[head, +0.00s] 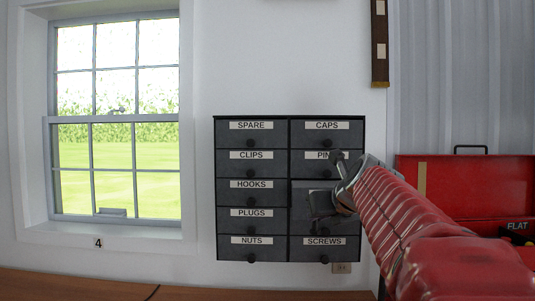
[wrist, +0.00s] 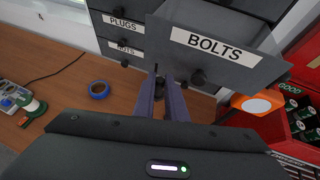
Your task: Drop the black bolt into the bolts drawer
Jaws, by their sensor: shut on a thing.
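The bolts drawer (wrist: 235,68) is pulled out of the cabinet, standing forward of its neighbours. Its front has a white BOLTS label and a round dark knob (wrist: 198,77). In the head view the drawer (head: 303,198) is partly hidden by my arm and its label cannot be read. My gripper (wrist: 162,88) is shut on a small dark thing, which looks like the black bolt (wrist: 159,82). The bolt is mostly hidden between the fingers. In the wrist view the fingertips appear just left of the knob, by the lower part of the drawer front. The drawer's inside is not clearly visible.
The cabinet (head: 253,142) of labelled drawers hangs on the white wall. Below it is a wooden bench with blue tape (wrist: 99,89) and a green spool (wrist: 32,105). A red toolbox (head: 440,185) stands at right. A window is at left.

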